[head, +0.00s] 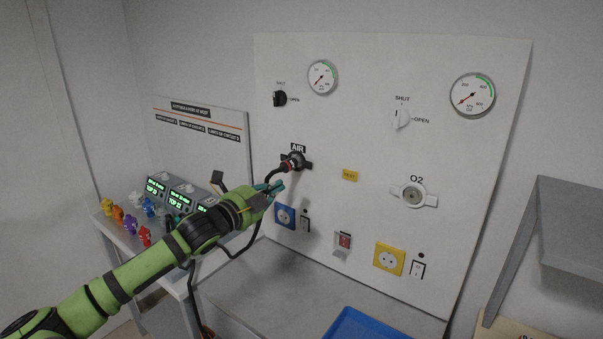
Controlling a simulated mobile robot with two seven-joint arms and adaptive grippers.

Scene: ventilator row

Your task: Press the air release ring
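The AIR outlet (297,160) is a dark round fitting on the white wall panel, under the "AIR" label. A dark plug with a reddish band (287,166) sits at it, and a black hose bends down from the plug. I cannot make out the release ring apart from the fitting. My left gripper (280,186) is just below and left of the outlet, with its teal fingertips pointing at the panel close to the hose. Whether it touches the hose, and how far the fingers are apart, is too small to tell. My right gripper is not in view.
The panel (350,130) also carries the O2 outlet (413,194), two gauges, two shut/open knobs, and sockets with switches below. A grey ledge and a blue tray (365,325) lie beneath. A grey shelf (575,225) stands at right. Monitors (170,192) stand at left.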

